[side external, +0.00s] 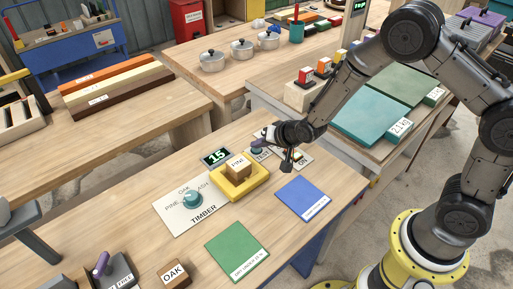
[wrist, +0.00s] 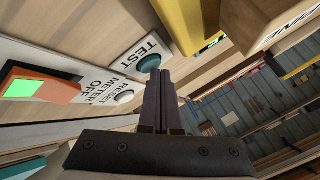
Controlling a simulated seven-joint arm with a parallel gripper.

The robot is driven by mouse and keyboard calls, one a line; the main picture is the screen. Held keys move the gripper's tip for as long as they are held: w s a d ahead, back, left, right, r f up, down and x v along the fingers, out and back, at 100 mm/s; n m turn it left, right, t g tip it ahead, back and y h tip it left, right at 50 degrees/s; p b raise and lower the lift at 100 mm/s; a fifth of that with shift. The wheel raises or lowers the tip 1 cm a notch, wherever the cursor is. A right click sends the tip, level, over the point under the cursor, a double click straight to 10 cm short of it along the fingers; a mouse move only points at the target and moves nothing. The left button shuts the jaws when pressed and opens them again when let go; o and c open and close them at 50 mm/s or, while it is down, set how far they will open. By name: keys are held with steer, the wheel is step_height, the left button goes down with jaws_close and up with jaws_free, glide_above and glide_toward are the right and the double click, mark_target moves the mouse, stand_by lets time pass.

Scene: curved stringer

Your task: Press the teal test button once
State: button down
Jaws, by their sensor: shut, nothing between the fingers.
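The teal test button (wrist: 149,63) sits on a white plate marked TEST in the wrist view. In the side view the button (side external: 256,150) shows small beside my fingertips. My gripper (side external: 260,142) is shut and empty, its purple fingers side by side. In the wrist view the fingertips (wrist: 163,76) are right by the button's edge. I cannot tell whether they touch it. The green-lit display (side external: 215,157) beside the plate reads 15.
A wooden PINE block (side external: 238,165) stands on a yellow stand (side external: 243,186). A teal dial (side external: 192,198) sits on the TIMBER panel. A white reset button (wrist: 124,97) and an orange switch with a green light (wrist: 40,89) are near the test button. A blue mat (side external: 302,199) lies right.

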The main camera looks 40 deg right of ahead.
mark_target(259, 151)
steer(key=shift+f, duration=0.15)
stand_by(0.4)
steer(key=shift+r, duration=0.9)
steer(key=shift+r, duration=2.5)
